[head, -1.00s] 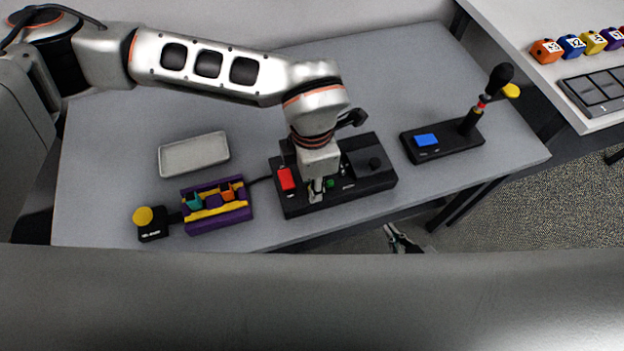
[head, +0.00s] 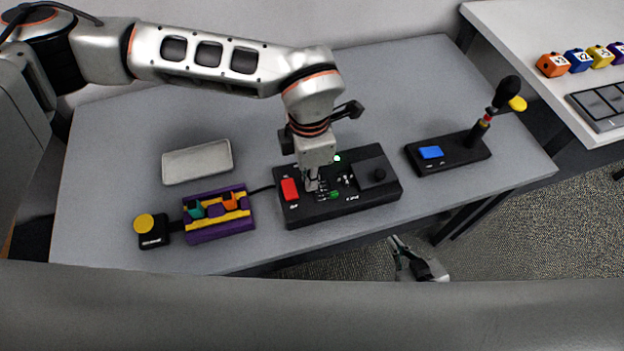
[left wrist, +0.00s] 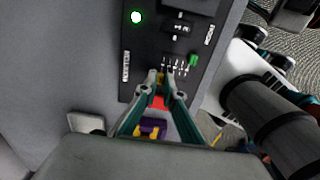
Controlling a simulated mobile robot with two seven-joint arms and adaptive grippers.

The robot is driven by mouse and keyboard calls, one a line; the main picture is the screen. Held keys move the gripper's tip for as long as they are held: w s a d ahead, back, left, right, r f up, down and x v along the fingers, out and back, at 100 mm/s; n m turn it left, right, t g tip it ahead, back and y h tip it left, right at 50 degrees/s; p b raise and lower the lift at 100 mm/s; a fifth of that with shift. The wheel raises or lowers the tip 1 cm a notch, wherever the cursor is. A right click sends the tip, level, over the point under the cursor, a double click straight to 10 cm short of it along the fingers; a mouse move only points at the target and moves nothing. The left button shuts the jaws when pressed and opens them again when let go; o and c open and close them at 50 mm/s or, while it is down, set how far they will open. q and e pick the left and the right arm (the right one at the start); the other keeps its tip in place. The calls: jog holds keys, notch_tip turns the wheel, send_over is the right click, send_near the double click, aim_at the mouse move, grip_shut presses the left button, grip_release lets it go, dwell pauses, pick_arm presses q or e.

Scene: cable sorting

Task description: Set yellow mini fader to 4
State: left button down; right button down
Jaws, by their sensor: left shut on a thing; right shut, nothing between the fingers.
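The black control box (head: 352,207) sits near the front of the grey table. My left gripper (head: 312,188) points down over it, just right of the red switch (head: 289,188). In the left wrist view my left gripper (left wrist: 161,82) is shut on the small yellow fader (left wrist: 160,76), which is mostly hidden between the fingertips. The fader's scale marks are too small to read. A green button (head: 334,195) is beside the gripper. A green light (left wrist: 137,17) glows on the box. My right gripper (head: 402,245) is shut and empty, beyond the table's front edge.
A purple sorter (head: 217,232) and a yellow knob (head: 144,222) on a black base stand left of the box. A grey tray (head: 197,162) lies behind them. A black joystick base (head: 459,153) with a blue button stands right. The table behind the box is clear.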

pick_arm(q)
jog(key=c, duration=2.2)
grip_release()
jog(key=shift+w+a, duration=0.1)
jog(key=shift+w, duration=0.25)
jog(key=shift+o, duration=0.2)
jog(key=shift+s, duration=0.1)
jog(key=shift+r, duration=0.15)
notch_tip(320, 180, up, 12)
